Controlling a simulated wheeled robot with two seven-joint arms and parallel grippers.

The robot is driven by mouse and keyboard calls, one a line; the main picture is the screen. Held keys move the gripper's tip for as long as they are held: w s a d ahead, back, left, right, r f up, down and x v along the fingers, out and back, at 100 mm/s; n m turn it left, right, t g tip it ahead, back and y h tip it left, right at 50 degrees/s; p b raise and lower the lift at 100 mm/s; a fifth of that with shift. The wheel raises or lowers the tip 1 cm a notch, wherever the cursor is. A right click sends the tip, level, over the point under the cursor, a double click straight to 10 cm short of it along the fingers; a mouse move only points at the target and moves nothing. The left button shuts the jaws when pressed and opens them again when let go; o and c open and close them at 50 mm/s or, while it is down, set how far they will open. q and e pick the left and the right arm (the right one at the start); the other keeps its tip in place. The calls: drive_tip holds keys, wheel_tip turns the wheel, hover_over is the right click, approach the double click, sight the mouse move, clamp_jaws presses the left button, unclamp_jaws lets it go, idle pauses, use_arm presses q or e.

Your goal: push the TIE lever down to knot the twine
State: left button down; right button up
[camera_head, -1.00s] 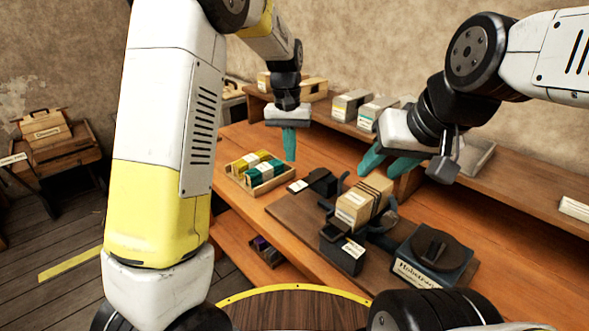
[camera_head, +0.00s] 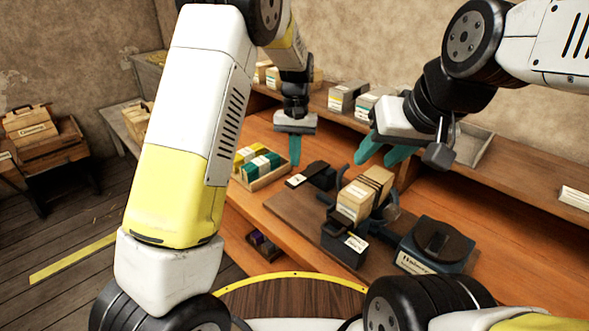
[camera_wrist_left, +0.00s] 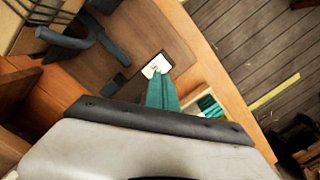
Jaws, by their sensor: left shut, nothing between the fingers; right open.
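A black block with a white label (camera_head: 310,175) lies at the far left end of the dark press board (camera_head: 285,208). It may be the TIE lever, but I cannot read its label. The label also shows in the left wrist view (camera_wrist_left: 157,66). My left gripper (camera_head: 295,158) is shut and empty, its teal fingers pointing down above and just behind that block. In the left wrist view my fingertips (camera_wrist_left: 162,78) overlap the label's edge; contact cannot be told. A tan banded parcel (camera_head: 352,200) sits on the press. My right gripper (camera_head: 380,150) is open and empty above and behind it.
A labelled black box (camera_head: 345,242) and a dark blue unit with a round knob (camera_head: 437,243) stand at the press's front and right. A tray of yellow and green packets (camera_head: 262,184) is left of the board. A raised shelf (camera_head: 520,180) runs behind.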

sight(295, 180)
use_arm(q)
drive_tip(key=shift+s+f, duration=0.2)
drive_tip(key=shift+f, duration=2.1)
drive_tip(key=shift+f, duration=0.1)
drive_tip(key=shift+f, duration=2.15)
drive_tip(key=w, duration=0.1)
drive_tip(key=w+r, duration=0.1)
drive_tip(key=w, duration=0.1)
drive_tip(key=shift+d+r, duration=0.1)
drive_tip(key=shift+d, duration=0.1)
wheel_tip(295, 180, up, 8)
drive_tip(key=shift+w, duration=0.35)
